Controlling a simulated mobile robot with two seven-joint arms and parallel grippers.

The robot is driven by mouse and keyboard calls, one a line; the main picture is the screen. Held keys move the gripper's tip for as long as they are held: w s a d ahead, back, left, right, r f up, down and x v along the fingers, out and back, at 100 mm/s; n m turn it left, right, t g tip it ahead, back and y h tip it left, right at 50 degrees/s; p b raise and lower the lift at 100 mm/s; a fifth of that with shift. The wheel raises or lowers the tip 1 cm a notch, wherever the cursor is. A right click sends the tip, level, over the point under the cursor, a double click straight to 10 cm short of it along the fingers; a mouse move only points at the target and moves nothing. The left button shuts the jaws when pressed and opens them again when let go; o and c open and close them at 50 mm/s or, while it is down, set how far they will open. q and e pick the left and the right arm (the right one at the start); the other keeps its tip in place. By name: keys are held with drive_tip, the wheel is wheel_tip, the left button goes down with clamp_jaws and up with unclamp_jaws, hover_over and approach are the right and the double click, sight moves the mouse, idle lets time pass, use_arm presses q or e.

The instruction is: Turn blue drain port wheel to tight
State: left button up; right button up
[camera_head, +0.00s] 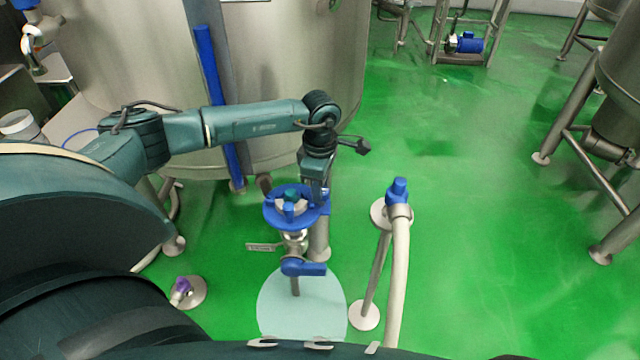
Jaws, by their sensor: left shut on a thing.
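The blue drain port wheel (275,218) lies roughly flat on top of a short metal port, near the middle of the picture. My left arm reaches in from the left and bends down. My left gripper (319,197) is at the right side of the wheel, shut on its rim. The fingertips are small and partly hidden, so the exact grip on the rim is hard to see. My right gripper is not in view.
A blue-handled valve (303,268) sits below the wheel, over a pale round disc (300,308) on the green floor. A pipe with a blue cap (398,190) stands to the right. A large steel tank (290,70) is behind.

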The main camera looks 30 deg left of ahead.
use_arm(q)
drive_tip(key=o, duration=1)
wheel_tip(320, 180, up, 13)
drive_tip(key=shift+r+p, duration=0.15)
drive_tip(key=shift+p, duration=0.65)
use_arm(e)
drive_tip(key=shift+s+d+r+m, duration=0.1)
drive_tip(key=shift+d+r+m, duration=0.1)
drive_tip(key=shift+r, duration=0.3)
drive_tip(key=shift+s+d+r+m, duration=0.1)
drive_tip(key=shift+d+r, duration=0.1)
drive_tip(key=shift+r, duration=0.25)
